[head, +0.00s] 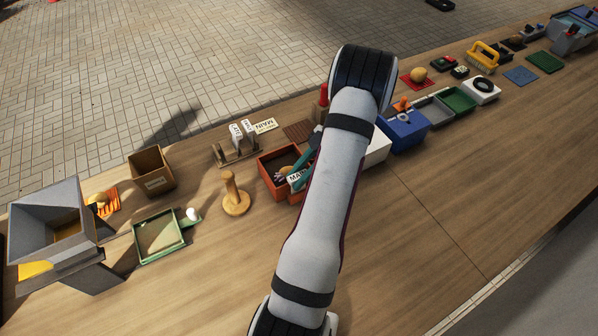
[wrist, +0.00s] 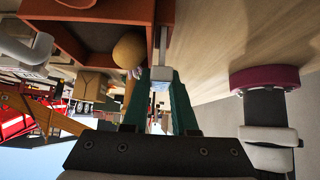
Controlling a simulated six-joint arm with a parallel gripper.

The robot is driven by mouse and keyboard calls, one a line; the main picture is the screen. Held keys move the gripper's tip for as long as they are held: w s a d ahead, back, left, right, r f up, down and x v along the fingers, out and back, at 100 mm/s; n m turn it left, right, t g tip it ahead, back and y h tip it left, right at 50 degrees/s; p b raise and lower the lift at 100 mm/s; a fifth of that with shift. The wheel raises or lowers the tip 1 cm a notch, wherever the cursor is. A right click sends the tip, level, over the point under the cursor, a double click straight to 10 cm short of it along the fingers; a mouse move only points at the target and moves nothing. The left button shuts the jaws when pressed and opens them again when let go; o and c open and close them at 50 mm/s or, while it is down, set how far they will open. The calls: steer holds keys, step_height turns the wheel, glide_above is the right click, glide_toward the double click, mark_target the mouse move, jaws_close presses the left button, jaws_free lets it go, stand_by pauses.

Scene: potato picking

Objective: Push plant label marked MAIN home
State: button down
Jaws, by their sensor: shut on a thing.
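My gripper has teal fingers (wrist: 160,84) shut on a white plant label (wrist: 160,74). In the head view the label (head: 297,178) shows letters that look like the start of MAIN, partly covered. In the wrist view its stem runs along the outside of an orange-red box (wrist: 90,12); I cannot tell whether it touches. The same box (head: 266,182) sits beneath my gripper in the head view and is partly hidden by my arm. A potato (wrist: 129,50) shows by the box in the wrist view.
A wooden rack (head: 236,153) with upright white labels stands left of the box, beside a card reading MAIN (head: 265,126). A wooden peg stand (head: 235,199) is nearby. A blue bin (head: 406,136) stands to the right. The front of the table is clear.

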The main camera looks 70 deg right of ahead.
steer(key=shift+f, duration=0.1)
steer(key=c, duration=0.6)
jaws_free()
steer(key=v, duration=1.5)
steer(key=shift+s+d+r, duration=0.2)
steer(key=shift+r, duration=0.05)
